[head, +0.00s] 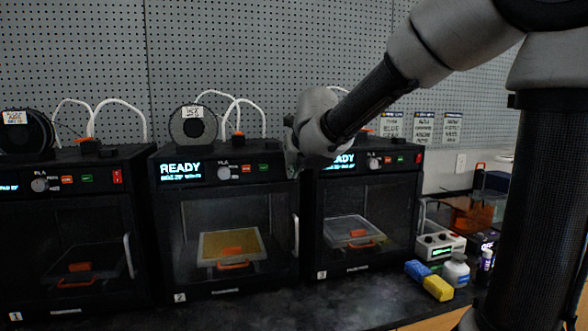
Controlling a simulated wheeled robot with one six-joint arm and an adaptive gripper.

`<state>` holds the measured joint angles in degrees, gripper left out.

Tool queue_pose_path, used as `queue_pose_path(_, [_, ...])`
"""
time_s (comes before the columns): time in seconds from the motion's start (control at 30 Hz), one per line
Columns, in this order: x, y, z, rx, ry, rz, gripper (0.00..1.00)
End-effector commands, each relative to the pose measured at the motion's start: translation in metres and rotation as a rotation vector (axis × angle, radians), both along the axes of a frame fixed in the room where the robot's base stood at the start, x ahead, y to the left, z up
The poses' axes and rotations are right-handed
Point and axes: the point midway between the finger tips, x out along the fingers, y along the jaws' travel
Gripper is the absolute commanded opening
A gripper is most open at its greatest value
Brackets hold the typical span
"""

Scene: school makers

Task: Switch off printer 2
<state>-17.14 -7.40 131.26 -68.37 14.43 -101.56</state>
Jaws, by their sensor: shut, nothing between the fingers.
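Printer 2 (225,287) is the middle black printer, marked with a 2 at its lower left. Its lit display (181,171) reads READY, with a grey knob (223,172) and small red and green buttons to the right. Through its door I see a tan plate (229,244) with an orange handle. My gripper (292,165) is shut and empty at the upper right corner of printer 2's front panel. My wrist and gripper hide that corner, where the neighbouring printers have a red switch. I cannot tell whether my gripper touches the panel.
Printer 1 (70,309) stands left, with a red switch (117,176). Printer 3 (348,267) stands right, its READY display partly covered by my arm, with a red switch (418,158). Blue and yellow blocks (438,288) and a white bottle (456,270) lie at right. The front counter is clear.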

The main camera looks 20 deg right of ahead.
Motion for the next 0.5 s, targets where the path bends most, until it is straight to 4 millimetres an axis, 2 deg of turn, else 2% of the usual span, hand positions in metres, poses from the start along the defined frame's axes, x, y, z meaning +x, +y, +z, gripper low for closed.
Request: queue_pose_path(0.5, [0.0070, -0.0002, 0.0046, 0.000, -0.001, -0.001, 0.00])
